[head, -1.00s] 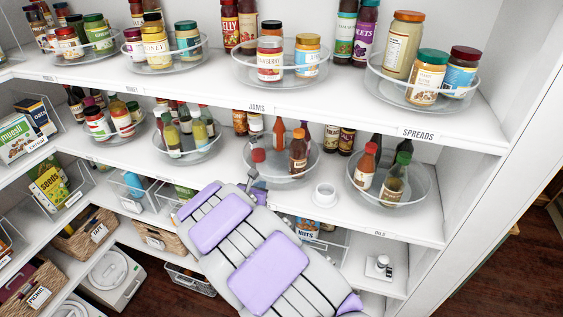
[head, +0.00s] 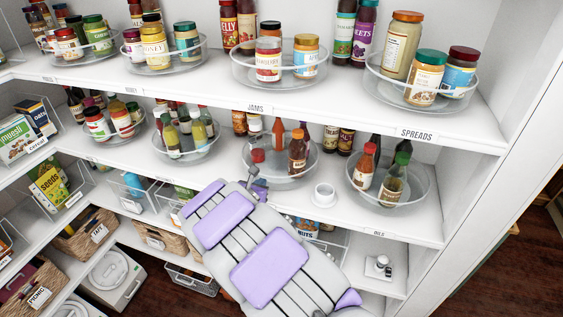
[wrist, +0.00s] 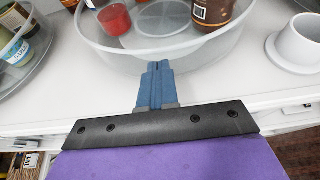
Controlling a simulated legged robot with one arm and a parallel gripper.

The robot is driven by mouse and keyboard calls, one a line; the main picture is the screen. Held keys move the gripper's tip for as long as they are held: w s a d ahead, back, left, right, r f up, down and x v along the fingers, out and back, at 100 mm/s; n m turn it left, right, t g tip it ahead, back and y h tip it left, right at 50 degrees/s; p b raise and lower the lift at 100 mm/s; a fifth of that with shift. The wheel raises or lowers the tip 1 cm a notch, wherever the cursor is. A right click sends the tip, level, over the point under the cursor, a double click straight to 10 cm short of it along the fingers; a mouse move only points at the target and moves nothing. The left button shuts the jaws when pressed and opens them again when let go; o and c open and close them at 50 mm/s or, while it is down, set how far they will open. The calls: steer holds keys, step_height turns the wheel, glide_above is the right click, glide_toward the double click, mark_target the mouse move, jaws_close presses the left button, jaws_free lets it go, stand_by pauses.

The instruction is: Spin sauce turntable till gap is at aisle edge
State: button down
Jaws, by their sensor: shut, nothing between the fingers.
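The sauce turntable (head: 288,178) is a clear round tray with a low wall on the middle shelf. It carries a red-capped bottle (head: 257,157) at its front left, an orange bottle (head: 278,133) at the back and a brown sauce bottle (head: 297,154) at the right. A bare stretch of floor lies between the front-left and right bottles, facing the shelf's front. My gripper (head: 261,184) is shut and empty at the turntable's front left. In the wrist view its fingertips (wrist: 156,68) are at the clear front wall (wrist: 190,55); whether they touch it I cannot tell.
Another clear turntable (head: 415,196) with oil bottles is farther right, and one (head: 190,156) with bottles is to the left. The upper shelf (head: 350,103) overhangs the middle shelf.

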steer(key=shift+a+f, duration=0.1)
steer(key=shift+a, duration=0.1)
steer(key=shift+s+b, duration=0.2)
steer(key=shift+b, duration=0.3)
steer(key=shift+s+d+b, duration=0.2)
steer(key=shift+d+b, duration=0.05)
steer(key=shift+b, duration=0.15)
steer(key=shift+d, duration=0.5)
steer(key=shift+s+d+b, duration=0.1)
steer(key=shift+d+b, duration=0.3)
steer(key=shift+b, duration=0.4)
steer(key=shift+d, duration=0.25)
steer(key=shift+s, duration=0.1)
steer(key=shift+s+a+b, duration=0.25)
steer(key=shift+s, duration=0.6)
steer(key=shift+s+a+b, duration=0.2)
steer(key=shift+s+b, duration=0.05)
steer(key=shift+s, duration=0.55)
